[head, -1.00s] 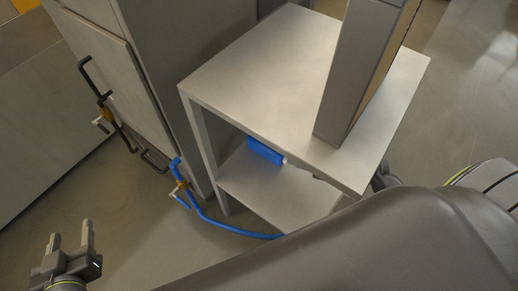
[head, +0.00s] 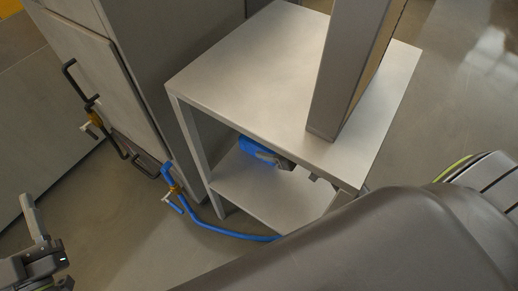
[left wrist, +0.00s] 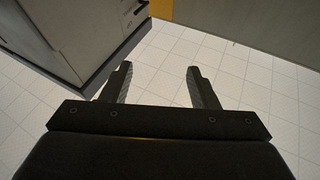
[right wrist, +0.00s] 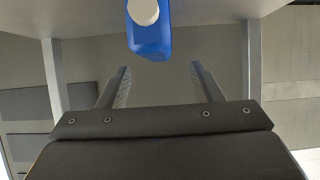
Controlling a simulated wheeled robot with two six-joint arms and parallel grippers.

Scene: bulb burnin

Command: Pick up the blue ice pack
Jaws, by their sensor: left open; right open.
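The blue ice pack (head: 256,149) lies on the lower shelf (head: 250,190) of a metal stand, under its top. In the right wrist view the ice pack (right wrist: 151,38) shows at the top middle, with a round white cap towards the camera. My right gripper (right wrist: 160,72) is open, its fingers pointing towards the pack; nothing shows between them. In the head view its grey tip reaches under the stand's top beside the pack, partly covering it; contact cannot be told. My left gripper (left wrist: 158,68) is open and empty, at the lower left of the head view, away from the stand.
The stand's top (head: 260,70) overhangs the shelf, and its legs flank the opening. A grey post (head: 350,70) rises above the top. A blue hose (head: 215,225) runs from a valve at the left. A cabinet with black handles (head: 75,85) stands left.

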